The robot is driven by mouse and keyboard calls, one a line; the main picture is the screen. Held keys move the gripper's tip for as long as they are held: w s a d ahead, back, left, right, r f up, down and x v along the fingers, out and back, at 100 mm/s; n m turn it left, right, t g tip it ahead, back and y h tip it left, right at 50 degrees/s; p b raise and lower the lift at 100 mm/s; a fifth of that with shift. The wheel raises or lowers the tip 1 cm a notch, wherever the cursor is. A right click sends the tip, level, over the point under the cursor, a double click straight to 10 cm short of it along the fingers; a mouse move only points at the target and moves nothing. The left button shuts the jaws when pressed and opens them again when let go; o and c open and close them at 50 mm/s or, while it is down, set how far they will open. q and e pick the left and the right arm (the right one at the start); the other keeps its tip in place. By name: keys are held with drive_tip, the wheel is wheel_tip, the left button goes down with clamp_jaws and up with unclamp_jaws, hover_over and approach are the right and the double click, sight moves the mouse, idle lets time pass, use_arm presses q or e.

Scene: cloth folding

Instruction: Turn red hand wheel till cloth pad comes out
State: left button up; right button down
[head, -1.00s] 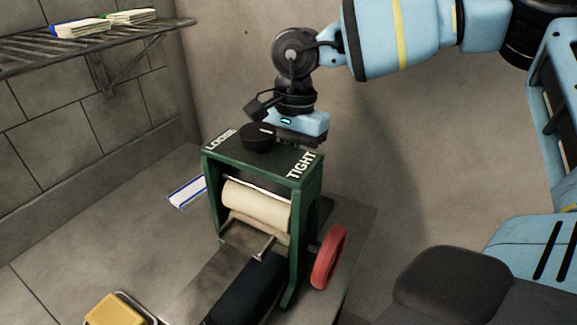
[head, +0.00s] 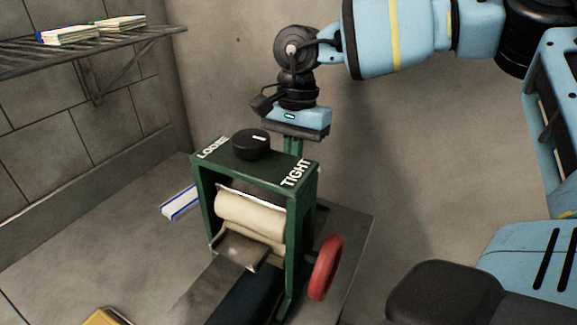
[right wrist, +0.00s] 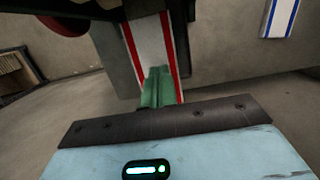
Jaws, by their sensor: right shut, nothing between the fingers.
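The red hand wheel (head: 326,267) is on the right side of the green wringer frame (head: 243,172); part of it shows at the upper left of the right wrist view (right wrist: 65,22). Cream rollers (head: 250,215) sit inside the frame, above a small metal tray (head: 240,250). A white strip with red edges (right wrist: 148,45) shows beyond my fingers in the right wrist view; I cannot tell whether it is the cloth pad. My right gripper (head: 293,146) is shut and empty, pointing down behind the frame's top, apart from the wheel. My left gripper is out of view.
A black knob (head: 251,144) sits on the frame's top between LOOSE and TIGHT. A white blue-edged cloth (head: 178,203) lies left of the frame. A wall shelf (head: 95,52) holds folded cloths. A yellow object (head: 105,317) is at the bottom edge.

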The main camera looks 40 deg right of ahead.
drive_tip(key=shift+a+r, duration=0.1)
drive_tip(key=shift+r, duration=0.25)
wheel_tip(320, 180, up, 7)
drive_tip(key=d, duration=0.1)
drive_tip(key=shift+w+d, duration=0.2)
drive_tip(key=shift+w, duration=0.1)
